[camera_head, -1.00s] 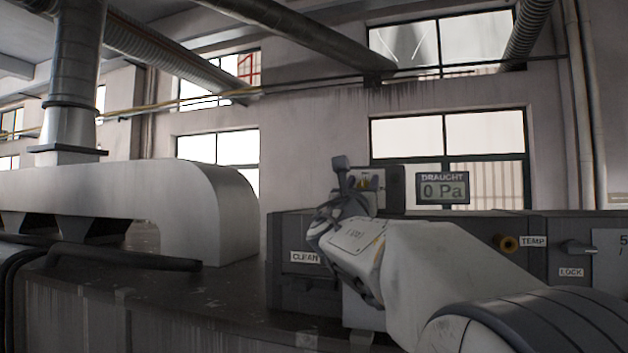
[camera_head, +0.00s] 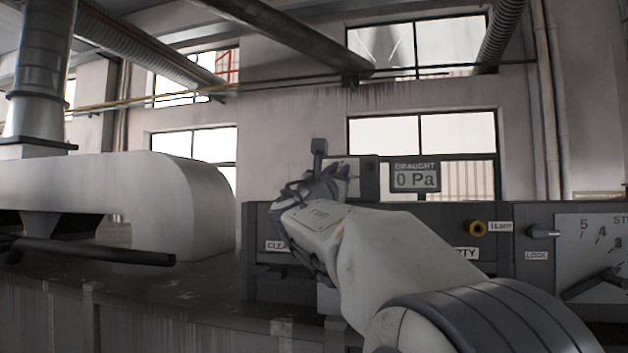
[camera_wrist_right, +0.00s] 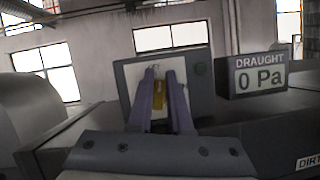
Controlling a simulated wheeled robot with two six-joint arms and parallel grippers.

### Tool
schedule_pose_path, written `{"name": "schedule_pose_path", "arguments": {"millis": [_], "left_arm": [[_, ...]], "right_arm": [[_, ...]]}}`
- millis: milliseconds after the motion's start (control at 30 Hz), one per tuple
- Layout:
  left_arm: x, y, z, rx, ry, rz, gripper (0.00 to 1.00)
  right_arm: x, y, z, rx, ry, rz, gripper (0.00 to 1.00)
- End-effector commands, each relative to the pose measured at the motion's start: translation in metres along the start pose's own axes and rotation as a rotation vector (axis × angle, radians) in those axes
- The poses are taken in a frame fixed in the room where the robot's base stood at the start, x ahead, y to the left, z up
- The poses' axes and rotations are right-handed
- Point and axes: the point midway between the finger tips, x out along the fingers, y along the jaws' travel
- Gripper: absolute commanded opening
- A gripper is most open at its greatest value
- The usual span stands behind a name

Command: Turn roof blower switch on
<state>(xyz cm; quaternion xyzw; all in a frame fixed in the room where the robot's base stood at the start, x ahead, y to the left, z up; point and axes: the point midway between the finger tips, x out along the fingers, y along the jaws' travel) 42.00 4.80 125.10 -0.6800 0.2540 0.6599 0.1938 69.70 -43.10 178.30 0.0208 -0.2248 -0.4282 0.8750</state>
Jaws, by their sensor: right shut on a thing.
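A grey switch box (camera_head: 366,177) stands on top of the dark housing, with a white plate (camera_wrist_right: 134,77) on its face. In the right wrist view a yellow switch lever (camera_wrist_right: 159,93) shows at that plate. My right gripper (camera_wrist_right: 162,80) is shut on the lever, one finger on each side of it. In the head view my right gripper (camera_head: 335,175) is in front of the box and hides most of the plate and lever. A draught display (camera_head: 415,177) beside the box reads 0 Pa. My left gripper is out of view.
A large pale duct (camera_head: 185,205) fills the left.

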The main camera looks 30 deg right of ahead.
Motion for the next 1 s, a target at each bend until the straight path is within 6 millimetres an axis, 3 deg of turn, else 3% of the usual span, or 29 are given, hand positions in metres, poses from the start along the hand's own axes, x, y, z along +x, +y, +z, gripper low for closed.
{"name": "schedule_pose_path", "arguments": {"millis": [33, 400, 1000], "left_arm": [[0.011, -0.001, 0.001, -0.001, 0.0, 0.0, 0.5], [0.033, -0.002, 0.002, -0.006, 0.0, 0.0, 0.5], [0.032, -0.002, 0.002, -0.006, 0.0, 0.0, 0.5]], "right_arm": [[-0.002, 0.0, -0.011, 0.039, 0.01, -0.013, 0.0], [-0.001, -0.003, -0.01, 0.359, 0.011, -0.149, 0.0], [-0.001, -0.006, -0.011, 0.881, 0.012, -0.369, 0.0]]}}
